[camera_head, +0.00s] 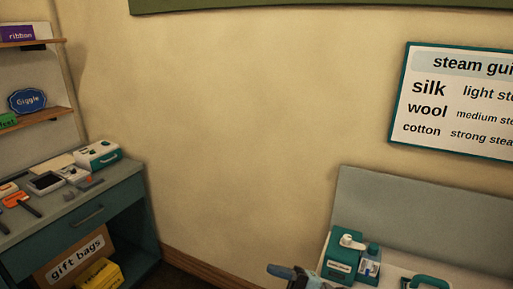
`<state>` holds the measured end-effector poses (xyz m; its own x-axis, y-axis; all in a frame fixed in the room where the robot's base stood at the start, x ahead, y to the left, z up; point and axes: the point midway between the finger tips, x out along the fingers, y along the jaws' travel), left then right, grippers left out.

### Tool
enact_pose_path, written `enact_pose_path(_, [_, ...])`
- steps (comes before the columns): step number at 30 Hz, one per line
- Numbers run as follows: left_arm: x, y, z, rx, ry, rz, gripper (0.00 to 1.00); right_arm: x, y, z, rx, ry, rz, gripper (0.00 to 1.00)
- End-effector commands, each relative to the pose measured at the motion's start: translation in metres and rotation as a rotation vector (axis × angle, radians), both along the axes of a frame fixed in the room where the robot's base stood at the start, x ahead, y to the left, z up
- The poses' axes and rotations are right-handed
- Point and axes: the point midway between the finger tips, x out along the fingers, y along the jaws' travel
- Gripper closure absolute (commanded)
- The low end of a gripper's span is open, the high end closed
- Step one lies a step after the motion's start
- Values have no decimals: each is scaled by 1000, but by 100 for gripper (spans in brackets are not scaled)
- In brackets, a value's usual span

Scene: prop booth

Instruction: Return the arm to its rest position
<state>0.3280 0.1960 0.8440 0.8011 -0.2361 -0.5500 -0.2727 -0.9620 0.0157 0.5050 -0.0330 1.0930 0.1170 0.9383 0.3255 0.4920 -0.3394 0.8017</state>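A dark blue-grey, finger-like part with a lighter blue piece beside it shows at the bottom edge, right of centre. It looks like the tip of my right gripper (293,275), cut off by the frame edge. Whether it is open or shut, or holds anything, I cannot tell. It is in front of and left of the right-hand table in the picture; contact cannot be judged. My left gripper and arm are not in view.
At right, a pale table bears a teal-and-white machine (342,256) and a teal handled item (425,281). At left, a grey-topped counter (118,178) holds several tools and a white-teal box (98,154). A gift bags box (75,258) sits below. The middle shows bare wall.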

Motion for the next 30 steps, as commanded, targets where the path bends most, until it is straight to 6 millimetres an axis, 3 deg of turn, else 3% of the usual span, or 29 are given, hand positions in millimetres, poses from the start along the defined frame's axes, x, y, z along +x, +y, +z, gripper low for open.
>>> enact_pose_path(5, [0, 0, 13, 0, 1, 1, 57, -6, -31, -26, 175, 319, -356, 46])
enact_pose_path(10, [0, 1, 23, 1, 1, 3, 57, -30, -79, -82, 221, 674, -681, 46])
enact_pose_path(15, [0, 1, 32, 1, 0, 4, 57, -88, -126, -150, 174, 1048, -936, 46])
enact_pose_path(18, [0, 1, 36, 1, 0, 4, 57, -126, -146, -180, 128, 1226, -1028, 46])
enact_pose_path(21, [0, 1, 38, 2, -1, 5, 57, -156, -157, -198, 88, 1349, -1080, 46])
enact_pose_path(24, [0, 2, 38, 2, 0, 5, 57, -173, -163, -208, 64, 1414, -1102, 46])
enact_pose_path(30, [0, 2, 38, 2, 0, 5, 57, -177, -164, -211, 57, 1433, -1109, 46])
